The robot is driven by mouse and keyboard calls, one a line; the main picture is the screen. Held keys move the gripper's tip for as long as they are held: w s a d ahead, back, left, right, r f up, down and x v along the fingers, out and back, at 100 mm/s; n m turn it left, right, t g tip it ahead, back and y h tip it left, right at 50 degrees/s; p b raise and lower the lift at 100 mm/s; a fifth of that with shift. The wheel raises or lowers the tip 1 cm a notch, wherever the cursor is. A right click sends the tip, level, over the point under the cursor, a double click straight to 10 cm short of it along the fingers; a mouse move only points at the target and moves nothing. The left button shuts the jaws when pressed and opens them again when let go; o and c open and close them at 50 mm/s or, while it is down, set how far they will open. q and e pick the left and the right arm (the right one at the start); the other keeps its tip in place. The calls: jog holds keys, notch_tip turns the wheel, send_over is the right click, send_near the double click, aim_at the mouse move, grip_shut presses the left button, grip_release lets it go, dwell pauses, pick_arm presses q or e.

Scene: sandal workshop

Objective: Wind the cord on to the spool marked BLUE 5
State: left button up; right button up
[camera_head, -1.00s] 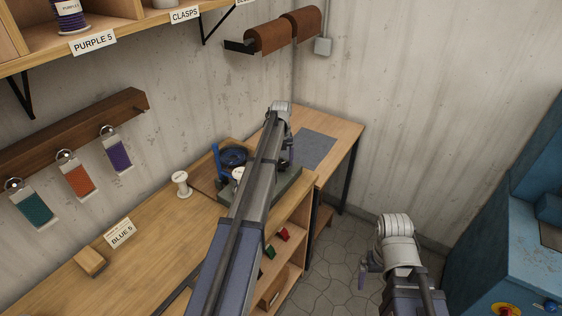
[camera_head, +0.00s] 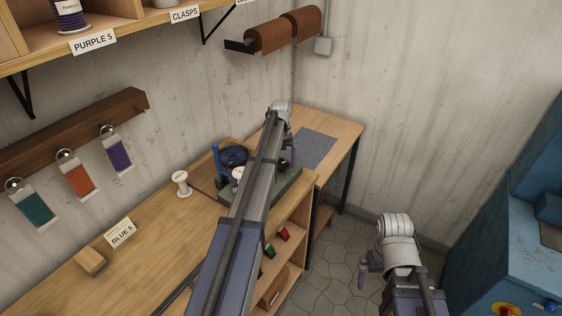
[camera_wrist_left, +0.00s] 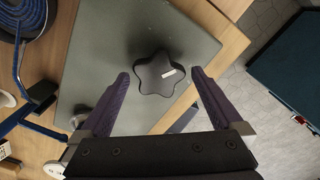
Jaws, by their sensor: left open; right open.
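The BLUE 5 card (camera_head: 120,233) stands on the bench, with an empty white spool (camera_head: 181,184) behind it. A coil of dark blue cord (camera_head: 233,157) lies farther back; it also shows in the left wrist view (camera_wrist_left: 28,18). Another white spool (camera_head: 238,173) is partly hidden by my left arm. A black star-shaped knob (camera_wrist_left: 156,74) sits over a grey plate (camera_wrist_left: 125,35). My left gripper (camera_wrist_left: 161,75) is open, with one finger on each side of the knob and gaps visible. My right gripper (camera_head: 369,264) is open and empty over the floor.
A wooden block (camera_head: 90,261) lies on the bench front. Cord samples (camera_head: 79,180) hang on the wall rack. A blue cabinet (camera_head: 520,230) stands at right. A grey mat (camera_head: 315,148) covers the bench's far end. The floor between is free.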

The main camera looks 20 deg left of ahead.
aim_at(281, 164)
pick_arm(q)
jog(key=shift+r, duration=0.1)
notch_tip(281, 164, up, 8)
jog(key=p, duration=0.7)
jog(key=shift+p, duration=0.4)
jog(key=shift+f, duration=0.2)
